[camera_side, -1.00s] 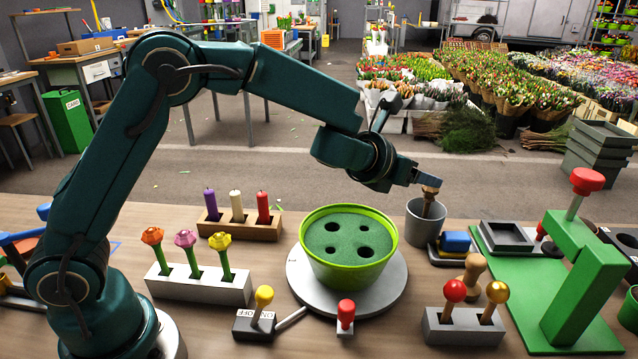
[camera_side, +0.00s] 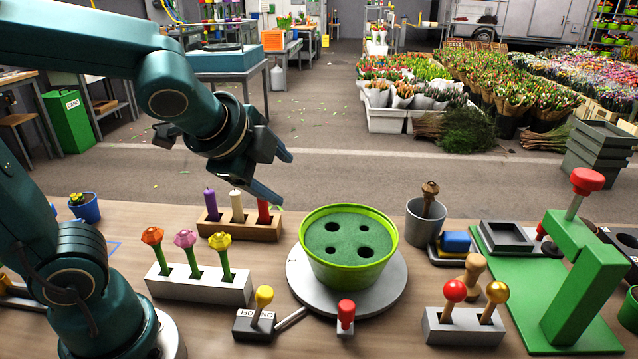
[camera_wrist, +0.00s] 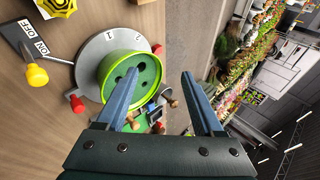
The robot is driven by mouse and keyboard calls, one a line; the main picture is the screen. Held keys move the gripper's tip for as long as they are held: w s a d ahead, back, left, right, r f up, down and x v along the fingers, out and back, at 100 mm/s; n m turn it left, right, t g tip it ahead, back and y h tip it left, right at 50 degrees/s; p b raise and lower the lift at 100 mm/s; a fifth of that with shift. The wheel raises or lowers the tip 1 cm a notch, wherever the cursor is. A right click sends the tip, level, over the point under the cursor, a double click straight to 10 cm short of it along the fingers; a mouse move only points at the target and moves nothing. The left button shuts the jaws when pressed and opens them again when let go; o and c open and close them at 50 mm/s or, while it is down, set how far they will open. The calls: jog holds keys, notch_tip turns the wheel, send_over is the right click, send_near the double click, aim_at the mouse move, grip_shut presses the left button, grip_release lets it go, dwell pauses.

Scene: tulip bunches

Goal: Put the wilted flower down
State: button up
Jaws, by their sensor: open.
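The wilted flower (camera_side: 430,190), with a brown drooping head, stands in the grey bucket (camera_side: 425,233) right of the green pot. Its head shows above the rim; its lower part is hidden inside. My gripper (camera_side: 285,180) is open and empty, in the air left of the pot and well away from the flower. In the wrist view the two fingers (camera_wrist: 160,74) are spread with nothing between them. The green pot (camera_side: 347,277) stands on a round grey turntable (camera_side: 388,295), and its green foam has several empty holes.
A grey block (camera_side: 200,290) holds orange, pink and yellow flowers at the left. A wooden block (camera_side: 240,231) holds three candles behind it. A green press (camera_side: 572,285) stands at the right. A yellow-knobbed switch (camera_side: 263,300) is in front of the turntable.

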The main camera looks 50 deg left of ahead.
jog(key=s+d+f+n+g+h, duration=0.2)
jog(key=s+d+n+h, duration=0.1)
jog(key=s+n, duration=0.7)
jog(key=shift+s+d+f+n, duration=0.3)
jog(key=shift+d+f+n, duration=0.1)
jog(key=shift+d+n, duration=0.45)
